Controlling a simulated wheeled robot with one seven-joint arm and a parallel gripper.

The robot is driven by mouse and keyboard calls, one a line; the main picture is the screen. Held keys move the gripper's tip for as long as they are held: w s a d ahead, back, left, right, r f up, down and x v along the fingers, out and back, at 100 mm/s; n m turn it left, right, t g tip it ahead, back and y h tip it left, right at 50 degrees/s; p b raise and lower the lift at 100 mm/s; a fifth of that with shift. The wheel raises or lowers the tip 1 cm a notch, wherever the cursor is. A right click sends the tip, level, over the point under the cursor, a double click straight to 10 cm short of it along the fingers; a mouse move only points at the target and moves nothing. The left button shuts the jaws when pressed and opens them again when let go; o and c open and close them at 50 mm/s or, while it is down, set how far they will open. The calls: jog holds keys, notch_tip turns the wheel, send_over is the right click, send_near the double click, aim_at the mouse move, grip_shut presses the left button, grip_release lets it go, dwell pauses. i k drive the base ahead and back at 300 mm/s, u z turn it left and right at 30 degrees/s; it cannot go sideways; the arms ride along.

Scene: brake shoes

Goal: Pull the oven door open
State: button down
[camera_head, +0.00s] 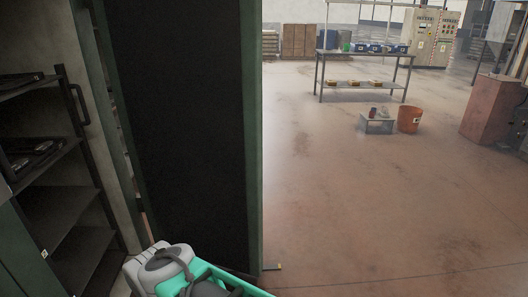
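The oven door (185,120) is a tall panel with a dark inner face and green edges, standing left of centre. It stands open, with the space to its left showing. The door's handle is not visible. My gripper is not in view. A grey and teal part of my own body shows at the bottom, close to the door's lower end; I cannot tell whether it touches the door.
A dark shelf rack (65,190) with a vertical handle (77,104) stands at the left, with parts on its upper shelves. The floor (370,200) right of the door is clear. Farther back are a metal table (365,88), a low stand (377,124) and an orange bucket (410,119).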

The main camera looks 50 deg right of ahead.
aim_at(186, 77)
jog(key=z, duration=1.1)
jog(key=i, duration=1.2)
jog(key=u, duration=2.1)
